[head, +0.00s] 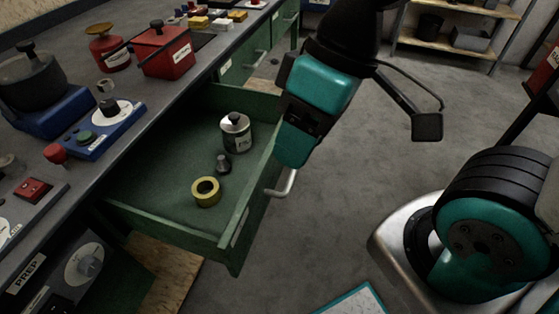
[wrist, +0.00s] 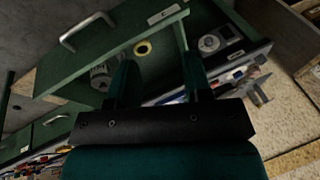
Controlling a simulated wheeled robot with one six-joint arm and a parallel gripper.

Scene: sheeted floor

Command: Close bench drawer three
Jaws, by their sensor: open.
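A green bench drawer (head: 150,188) stands pulled far out from under the bench. Its front carries a silver bar handle (head: 283,184) and a pale label, too small to read, so I cannot tell its number. The wrist view shows the drawer front (wrist: 110,45), its handle (wrist: 85,31) and label. A metal can (head: 236,135), a small dark weight (head: 223,163) and a yellow tape roll (head: 206,191) lie inside. My gripper (head: 292,150) hangs by the drawer's far front corner; contact cannot be told. In the wrist view my gripper (wrist: 160,78) is open, with nothing seen between its fingers.
Shut green drawers (head: 258,55) lie farther along the bench. The bench top (head: 203,62) holds a red box (head: 162,50), blue instruments (head: 105,130) and small items. A shelf (head: 455,45) stands at the back. Grey floor (head: 345,190) is clear in front of the drawer.

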